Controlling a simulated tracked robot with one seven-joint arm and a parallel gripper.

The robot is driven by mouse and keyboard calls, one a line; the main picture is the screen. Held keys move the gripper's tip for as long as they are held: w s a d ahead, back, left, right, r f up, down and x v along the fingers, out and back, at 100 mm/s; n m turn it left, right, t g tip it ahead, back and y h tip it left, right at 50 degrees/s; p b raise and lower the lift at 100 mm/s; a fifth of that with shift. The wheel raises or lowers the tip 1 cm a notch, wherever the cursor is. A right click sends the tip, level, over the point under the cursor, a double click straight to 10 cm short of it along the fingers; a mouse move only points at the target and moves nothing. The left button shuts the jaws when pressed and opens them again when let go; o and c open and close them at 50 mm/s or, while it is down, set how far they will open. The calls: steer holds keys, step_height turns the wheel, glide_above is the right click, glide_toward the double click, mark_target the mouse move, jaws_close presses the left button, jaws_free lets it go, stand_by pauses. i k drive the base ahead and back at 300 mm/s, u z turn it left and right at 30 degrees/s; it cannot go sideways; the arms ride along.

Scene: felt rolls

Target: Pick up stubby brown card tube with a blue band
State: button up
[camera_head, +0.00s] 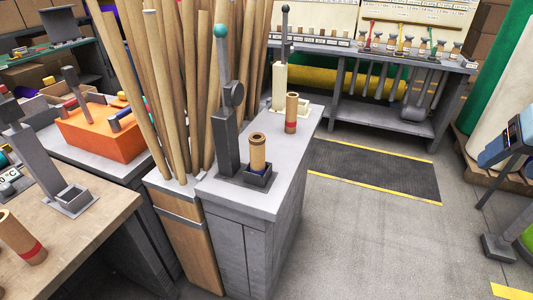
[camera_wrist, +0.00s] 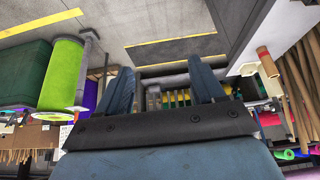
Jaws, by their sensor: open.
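A stubby brown card tube (camera_head: 258,155) stands upright in a small dark square holder (camera_head: 258,178) on the grey cabinet top in the head view. It has a dark ring near its top, and I cannot make out a blue band on it. Another brown tube (camera_head: 291,115) with a red band stands farther back on the same top. A third tube (camera_head: 22,238) with a red band is on the wooden bench at the left. My gripper (camera_wrist: 161,66) is open and empty in the wrist view.
Tall wooden poles (camera_head: 185,90) stand left of the grey cabinet (camera_head: 225,200). A dark post with a green ball (camera_head: 220,31) rises beside the holder. An orange block (camera_head: 103,137) sits farther left. The floor right of the cabinet is clear around a dark mat (camera_head: 375,170).

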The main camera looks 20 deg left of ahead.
mark_target(257, 140)
steer(key=z, duration=0.05)
steer(key=k, duration=0.5)
steer(key=z, duration=0.45)
steer(key=i, duration=1.05)
steer(key=u, duration=2.3)
steer(key=i, duration=0.5)
steer(key=u, duration=0.05)
